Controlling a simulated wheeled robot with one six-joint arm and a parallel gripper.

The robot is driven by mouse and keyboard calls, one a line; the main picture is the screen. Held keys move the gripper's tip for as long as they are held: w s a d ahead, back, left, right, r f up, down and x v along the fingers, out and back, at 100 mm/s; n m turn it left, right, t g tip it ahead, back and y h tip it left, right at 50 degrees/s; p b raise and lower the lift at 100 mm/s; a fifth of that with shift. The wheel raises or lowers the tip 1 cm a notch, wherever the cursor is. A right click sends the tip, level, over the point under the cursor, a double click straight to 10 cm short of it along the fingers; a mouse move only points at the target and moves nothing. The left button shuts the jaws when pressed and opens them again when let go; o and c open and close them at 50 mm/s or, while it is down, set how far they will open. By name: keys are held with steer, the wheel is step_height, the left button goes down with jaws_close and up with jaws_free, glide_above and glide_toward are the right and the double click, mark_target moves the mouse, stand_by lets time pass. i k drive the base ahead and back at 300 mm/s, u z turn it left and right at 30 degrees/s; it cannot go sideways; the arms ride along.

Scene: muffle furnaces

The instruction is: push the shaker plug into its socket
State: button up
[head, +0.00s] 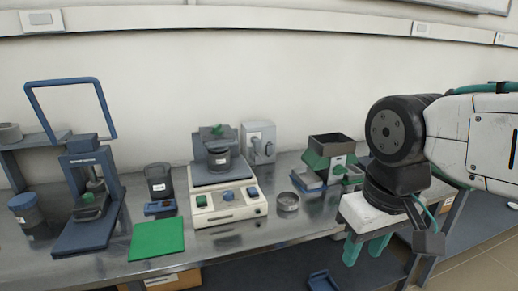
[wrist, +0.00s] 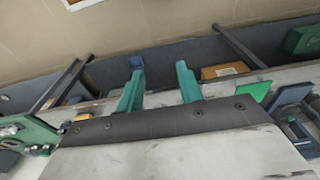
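The shaker, likely the cream unit (head: 230,207) with a green switch and blue knobs, stands mid-bench with a dark pot (head: 220,160) on its platform. Behind it to the right is a pale grey box (head: 264,133) with a grey fitting on its front, likely the socket. I cannot make out whether that fitting is the plug, and no cord shows clearly. My gripper (head: 364,250) hangs at the bench's front right, well apart from the box. Its teal fingers are spread with nothing between them, as the wrist view (wrist: 160,76) also shows.
A hopper machine (head: 331,150) and a round metal dish (head: 288,202) lie between my gripper and the grey box. A green mat (head: 157,239), a dark cup (head: 158,184) and a blue press (head: 90,235) stand to the left. Lower shelf holds a cardboard box (wrist: 224,71).

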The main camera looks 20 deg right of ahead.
mark_target(257, 144)
steer(key=u, duration=0.35)
steer(key=i, duration=1.15)
steer(key=z, duration=0.75)
